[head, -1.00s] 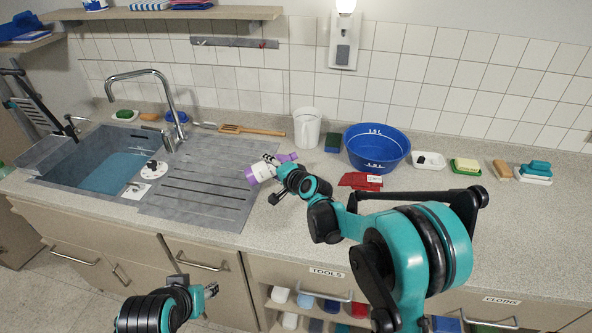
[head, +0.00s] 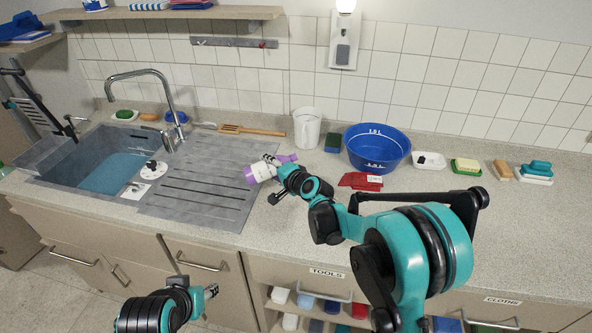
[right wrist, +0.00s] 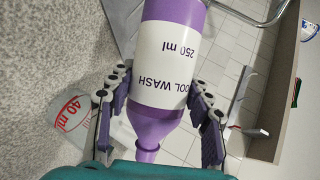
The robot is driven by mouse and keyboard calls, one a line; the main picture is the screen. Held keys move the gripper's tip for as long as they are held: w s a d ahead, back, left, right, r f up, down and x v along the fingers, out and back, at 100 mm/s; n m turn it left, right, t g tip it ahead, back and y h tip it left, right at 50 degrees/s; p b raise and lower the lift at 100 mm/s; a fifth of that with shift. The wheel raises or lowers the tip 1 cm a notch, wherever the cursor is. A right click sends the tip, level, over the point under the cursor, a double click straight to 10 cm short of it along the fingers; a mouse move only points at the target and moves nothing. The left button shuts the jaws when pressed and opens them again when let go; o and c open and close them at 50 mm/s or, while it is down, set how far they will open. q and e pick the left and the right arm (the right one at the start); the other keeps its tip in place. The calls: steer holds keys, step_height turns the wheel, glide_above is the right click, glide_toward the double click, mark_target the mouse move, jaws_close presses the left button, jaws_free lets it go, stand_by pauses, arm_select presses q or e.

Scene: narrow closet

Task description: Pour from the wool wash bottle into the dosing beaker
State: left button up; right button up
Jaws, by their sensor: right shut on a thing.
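The wool wash bottle (head: 262,172) is purple with a white label and is tipped well over in the head view. My right gripper (head: 272,176) is shut on it above the counter by the drainboard. In the right wrist view the bottle (right wrist: 172,60) lies between both fingers, its narrow purple neck toward the palm. The clear dosing beaker (right wrist: 74,112), with a red 40 ml mark, shows at the left of that view, apart from the neck. I cannot make it out in the head view. No stream of liquid is visible. My left gripper (head: 208,291) is low in front of the cabinets, its fingers unclear.
A grey drainboard (head: 190,205) and a sink (head: 110,170) lie left. A white jug (head: 306,128), a green sponge (head: 333,142), a blue basin (head: 376,150) and a red cloth (head: 360,181) stand behind and right. The counter's front right is clear beneath my arm.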

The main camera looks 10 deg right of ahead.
steer(key=shift+a+m+y+b, duration=0.1)
steer(key=shift+m+y+b, duration=0.2)
steer(key=shift+m+b, duration=0.1)
stand_by(1.4)
steer(key=shift+r+m+y, duration=0.3)
steer(key=shift+r+m, duration=0.05)
steer(key=shift+m, duration=0.05)
stand_by(2.1)
